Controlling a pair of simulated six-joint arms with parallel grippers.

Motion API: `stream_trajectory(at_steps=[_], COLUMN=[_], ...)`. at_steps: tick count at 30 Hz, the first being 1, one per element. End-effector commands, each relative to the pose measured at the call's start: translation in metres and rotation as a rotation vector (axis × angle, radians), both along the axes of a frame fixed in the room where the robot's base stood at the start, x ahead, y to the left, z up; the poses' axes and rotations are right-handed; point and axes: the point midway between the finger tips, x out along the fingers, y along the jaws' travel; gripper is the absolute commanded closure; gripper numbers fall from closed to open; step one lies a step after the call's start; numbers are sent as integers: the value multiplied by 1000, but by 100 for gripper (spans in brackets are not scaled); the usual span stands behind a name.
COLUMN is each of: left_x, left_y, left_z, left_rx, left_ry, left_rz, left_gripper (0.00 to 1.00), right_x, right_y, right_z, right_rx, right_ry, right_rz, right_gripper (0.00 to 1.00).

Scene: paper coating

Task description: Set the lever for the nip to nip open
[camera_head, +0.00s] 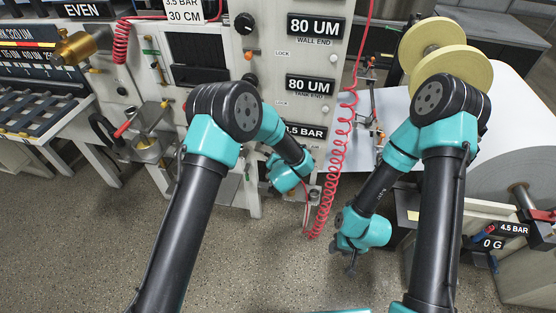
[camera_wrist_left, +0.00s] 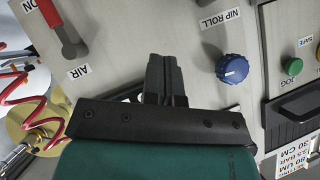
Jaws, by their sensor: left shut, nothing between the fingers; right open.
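No lever reads "nip open" in these views. In the left wrist view, a dark lever with a red handle (camera_wrist_left: 67,43) is on a grey panel between labels reading "ON" and "AIR". A blue round knob (camera_wrist_left: 232,68) is to the right, beside a "NIP ROLL" label (camera_wrist_left: 220,18). My left gripper (camera_wrist_left: 164,62) is shut and empty between the lever and the knob, apart from both in the picture. In the head view, my left wrist (camera_head: 287,172) is in front of the machine's lower panel. My right gripper (camera_head: 351,266) is open and empty, low over the floor.
A red coiled hose (camera_head: 343,135) hangs between my arms. A yellow-flanged spool (camera_head: 440,80) and white sheet material (camera_head: 515,110) are at the right. A red-handled part (camera_head: 124,130) stands at the left. Grey speckled floor (camera_head: 80,250) is open in front.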

Motion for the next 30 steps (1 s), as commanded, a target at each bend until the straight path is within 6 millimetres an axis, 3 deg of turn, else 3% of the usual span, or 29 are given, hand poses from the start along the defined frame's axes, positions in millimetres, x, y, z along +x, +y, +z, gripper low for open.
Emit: stream_trajectory(at_steps=[14,21,30], left_x=[69,77,79], left_y=[5,19,22], left_z=[-39,-65,-71], left_rx=[-1,0,0], left_ry=[-1,1,0], left_rz=[2,1,0], left_gripper=[100,100,100], right_x=[0,0,0], right_y=[0,0,0], right_z=[0,0,0], right_rx=[0,0,0], right_ry=[0,0,0], right_rz=[0,0,0], right_gripper=[57,57,57])
